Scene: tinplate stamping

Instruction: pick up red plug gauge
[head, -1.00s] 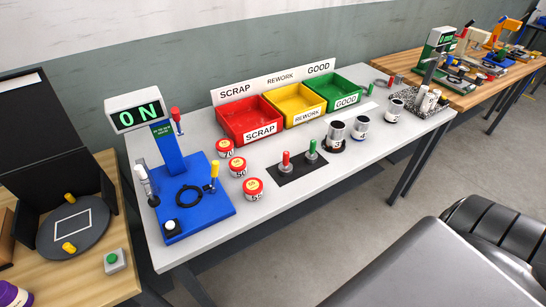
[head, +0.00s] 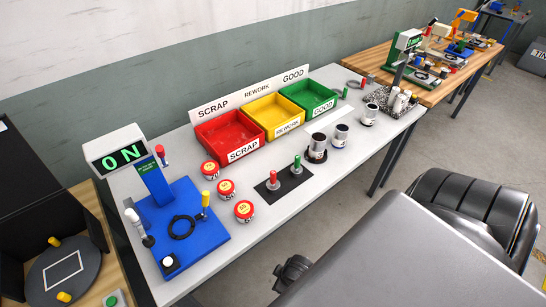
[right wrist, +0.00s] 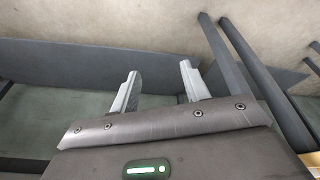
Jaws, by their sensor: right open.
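The red plug gauge (head: 273,179) stands upright on a black mat (head: 268,195) near the front edge of the grey table. A green plug gauge (head: 297,166) stands beside it on the right of the same mat. My right gripper (right wrist: 160,72) shows in the right wrist view with its two fingers apart and nothing between them. No gauge shows in that view, so the gripper is apart from the red one. My left gripper is not in view.
Red SCRAP (head: 243,152), yellow REWORK (head: 288,125) and green GOOD (head: 323,103) bins stand behind the gauges. Several red-lidded tins (head: 244,211) and a blue stand (head: 187,240) are to the left. Cans (head: 318,148) stand to the right. Table space in front of the mat is clear.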

